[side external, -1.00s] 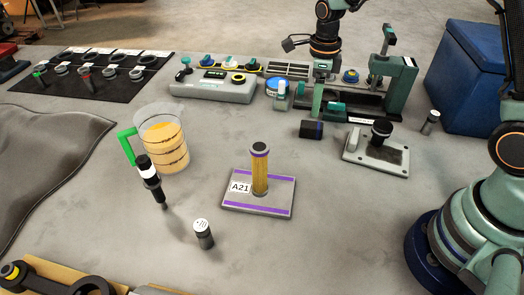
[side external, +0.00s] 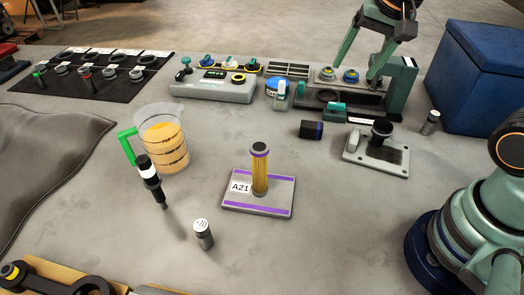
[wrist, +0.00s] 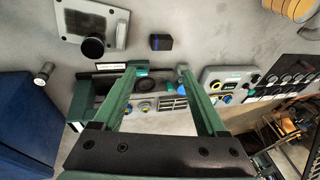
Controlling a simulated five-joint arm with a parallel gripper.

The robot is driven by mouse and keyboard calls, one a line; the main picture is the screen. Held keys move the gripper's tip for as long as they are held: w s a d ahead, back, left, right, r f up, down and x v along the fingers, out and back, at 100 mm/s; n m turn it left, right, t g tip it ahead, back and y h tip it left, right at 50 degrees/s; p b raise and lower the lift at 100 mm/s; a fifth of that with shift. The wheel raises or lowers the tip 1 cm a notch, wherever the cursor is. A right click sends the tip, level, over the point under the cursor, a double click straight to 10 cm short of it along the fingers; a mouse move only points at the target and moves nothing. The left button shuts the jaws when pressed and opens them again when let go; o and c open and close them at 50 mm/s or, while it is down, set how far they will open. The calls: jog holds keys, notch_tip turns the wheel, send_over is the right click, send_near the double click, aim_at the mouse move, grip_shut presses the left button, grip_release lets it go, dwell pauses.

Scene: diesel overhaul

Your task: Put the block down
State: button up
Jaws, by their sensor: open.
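My gripper (side external: 355,70) is open and empty above the green bench fixture (side external: 402,88) at the back right. In the wrist view its two green fingers (wrist: 159,67) are spread wide, with nothing between them. A small dark block with a blue end (side external: 311,130) lies on the grey bench in front of the fixture, apart from the fingers. It also shows in the wrist view (wrist: 161,42), beyond the fingertips. The task line does not say which block is meant. Part of the fixture is hidden behind my fingers.
A grey plate with a black knob (side external: 378,148) lies right of the block. A yellow filter stands on the A21 plate (side external: 230,205). A measuring jug (side external: 165,138) stands left, a blue bin (side external: 480,75) right. Open bench lies between the block and the A21 plate.

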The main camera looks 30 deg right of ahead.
jog(key=shift+s+a+r+n+t, duration=0.15)
jog(key=shift+s+n+t, duration=0.15)
jog(key=shift+s+n, duration=0.9)
jog(key=shift+s+d+r+n+t, duration=0.1)
jog(key=shift+s+r+n+t, duration=0.25)
jog(key=shift+n, duration=1.45)
jog(key=shift+s+a+n+t, duration=0.1)
jog(key=shift+s+n+t, duration=0.15)
jog(key=shift+s+n, duration=1)
jog(key=shift+w+n, duration=0.25)
jog(key=shift+w, duration=0.05)
